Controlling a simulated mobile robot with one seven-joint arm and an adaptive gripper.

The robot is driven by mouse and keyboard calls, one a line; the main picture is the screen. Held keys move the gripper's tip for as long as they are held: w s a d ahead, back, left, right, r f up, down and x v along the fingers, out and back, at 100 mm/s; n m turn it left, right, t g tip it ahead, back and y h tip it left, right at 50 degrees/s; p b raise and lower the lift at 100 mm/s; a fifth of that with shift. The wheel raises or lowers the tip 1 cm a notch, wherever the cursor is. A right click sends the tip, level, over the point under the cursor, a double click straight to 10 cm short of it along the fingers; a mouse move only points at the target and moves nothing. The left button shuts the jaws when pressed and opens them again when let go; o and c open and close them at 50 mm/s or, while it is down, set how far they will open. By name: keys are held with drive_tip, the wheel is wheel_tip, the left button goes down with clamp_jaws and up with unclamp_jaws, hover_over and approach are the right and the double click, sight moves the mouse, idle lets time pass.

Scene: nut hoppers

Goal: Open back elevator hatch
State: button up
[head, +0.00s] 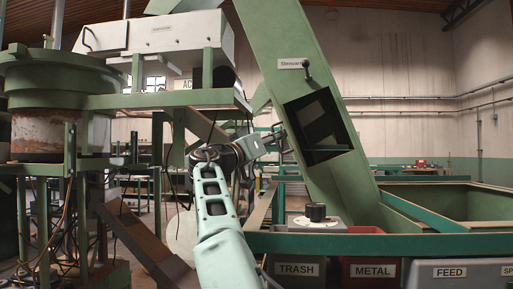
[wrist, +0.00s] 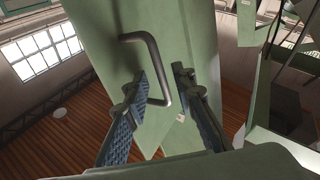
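The green elevator (head: 352,165) slants up through the middle of the head view, with a dark square opening in its front. In the wrist view, a grey metal D-shaped handle (wrist: 155,57) stands out from a green panel (wrist: 105,40), which looks like the back hatch. My gripper (wrist: 162,75) is open, with one blue-padded finger on each side of the handle's long bar. I see gaps between the fingers and the bar. In the head view my gripper (head: 284,139) is at the elevator's left side, and the handle there is hidden from that view.
A green bin frame (head: 380,243) with TRASH, METAL and FEED boxes stands below the elevator at the front right. A black knob (head: 315,211) sits on a box near my arm. A green hopper machine (head: 58,90) stands at the left.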

drive_tip(key=v, duration=1.1)
drive_tip(key=shift+d, duration=0.15)
idle(0.3)
